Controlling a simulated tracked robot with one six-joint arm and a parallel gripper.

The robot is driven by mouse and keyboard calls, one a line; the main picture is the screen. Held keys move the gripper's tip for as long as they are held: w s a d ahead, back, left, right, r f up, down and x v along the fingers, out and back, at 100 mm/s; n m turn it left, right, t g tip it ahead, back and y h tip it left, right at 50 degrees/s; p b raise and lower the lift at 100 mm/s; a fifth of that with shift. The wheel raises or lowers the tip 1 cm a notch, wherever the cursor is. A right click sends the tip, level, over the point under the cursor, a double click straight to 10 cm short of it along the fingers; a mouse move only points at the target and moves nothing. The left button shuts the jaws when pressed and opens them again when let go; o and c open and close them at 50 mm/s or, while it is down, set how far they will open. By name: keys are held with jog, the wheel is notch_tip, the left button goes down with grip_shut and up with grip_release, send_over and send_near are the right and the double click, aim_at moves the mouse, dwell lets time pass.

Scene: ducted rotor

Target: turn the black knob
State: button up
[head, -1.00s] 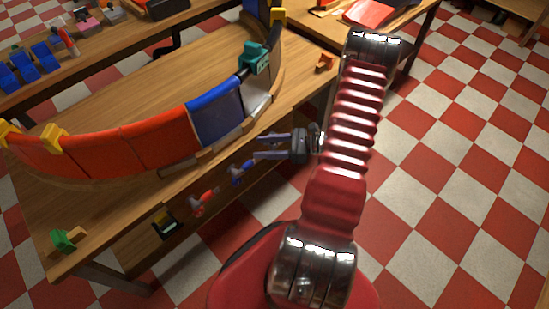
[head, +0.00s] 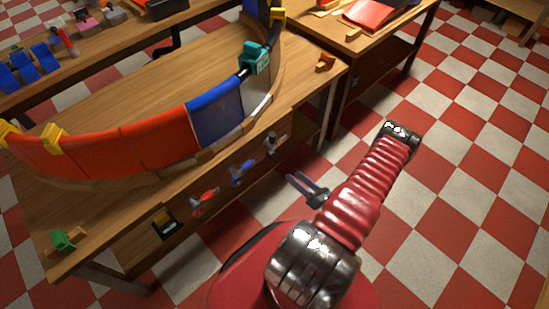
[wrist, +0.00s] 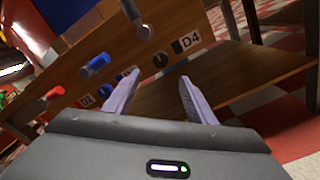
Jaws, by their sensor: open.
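A dark grey to black knob (head: 271,143) sticks out of the bench's wooden front panel, at the right end of a row of knobs. It also shows in the wrist view as a dark cylinder (wrist: 136,18) at the top, near a black dial mark and the label D4. My gripper (head: 296,185) is open and empty, off the panel and to the lower right of the knob. In the wrist view the purple-grey fingers (wrist: 160,77) stand apart with nothing between them.
A blue knob (head: 242,172) and a red knob (head: 203,201) sit left on the same panel. A black and yellow fitting (head: 166,224) is further left. A curved red and blue duct (head: 160,145) lies on the bench top. Checkered floor on the right is free.

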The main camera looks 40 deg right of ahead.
aim_at(273, 157)
jog(key=shift+f, duration=0.1)
dwell(0.3)
jog(key=shift+w+a, duration=0.2)
jog(key=shift+w, duration=6.65)
jog(key=shift+c, duration=0.4)
jog(key=c, duration=0.9)
jog(key=shift+d, duration=0.25)
jog(key=shift+c, duration=0.3)
jog(key=shift+a, duration=0.1)
